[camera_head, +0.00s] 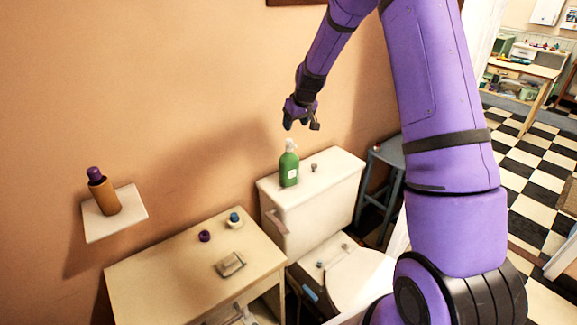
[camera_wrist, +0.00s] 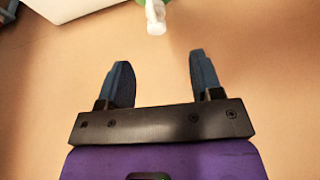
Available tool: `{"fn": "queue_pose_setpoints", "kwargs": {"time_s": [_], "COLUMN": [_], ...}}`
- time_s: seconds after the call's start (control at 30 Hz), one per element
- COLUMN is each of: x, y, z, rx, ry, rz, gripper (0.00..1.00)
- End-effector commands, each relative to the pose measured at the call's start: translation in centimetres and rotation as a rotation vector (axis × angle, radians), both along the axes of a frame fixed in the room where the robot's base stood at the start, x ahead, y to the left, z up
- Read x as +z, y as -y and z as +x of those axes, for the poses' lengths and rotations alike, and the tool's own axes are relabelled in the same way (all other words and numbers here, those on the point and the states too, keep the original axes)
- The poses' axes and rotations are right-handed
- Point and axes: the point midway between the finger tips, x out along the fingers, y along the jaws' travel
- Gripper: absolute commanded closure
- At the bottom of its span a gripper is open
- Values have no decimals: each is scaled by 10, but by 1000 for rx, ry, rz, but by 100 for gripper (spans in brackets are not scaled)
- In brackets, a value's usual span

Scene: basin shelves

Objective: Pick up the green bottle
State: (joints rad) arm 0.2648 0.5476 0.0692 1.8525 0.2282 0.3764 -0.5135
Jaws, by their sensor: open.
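The green bottle (camera_head: 289,170) stands upright on top of the white toilet tank in the head view. It has a white pump top and a pale label. My gripper (camera_head: 301,124) is above the bottle, pointing down, and apart from it. In the wrist view my gripper (camera_wrist: 157,82) is open, with two blue fingers spread and nothing between them. The bottle's white pump head (camera_wrist: 155,16) shows at the top edge of the wrist view, beyond the fingertips. Only a sliver of the green body shows there.
The toilet tank (camera_head: 325,196) stands against the wall, with a small knob on its lid. A cream table (camera_head: 160,275) at left holds small items. A blue-grey stool (camera_head: 390,155) stands right of the tank.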

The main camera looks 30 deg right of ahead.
Motion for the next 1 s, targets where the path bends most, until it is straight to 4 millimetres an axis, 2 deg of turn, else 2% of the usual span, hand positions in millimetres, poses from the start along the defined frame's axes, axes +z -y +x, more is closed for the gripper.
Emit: {"fn": "queue_pose_setpoints", "kwargs": {"time_s": [0.4, 0.67, 1.0], "x": [-49, -64, -101], "y": [1, 1, 0], "z": [20, 28, 47], "rx": [0, 0, 0], "ry": [-3, -1, 0], "rz": [1, 0, 1], "gripper": [40, 40, 40]}}
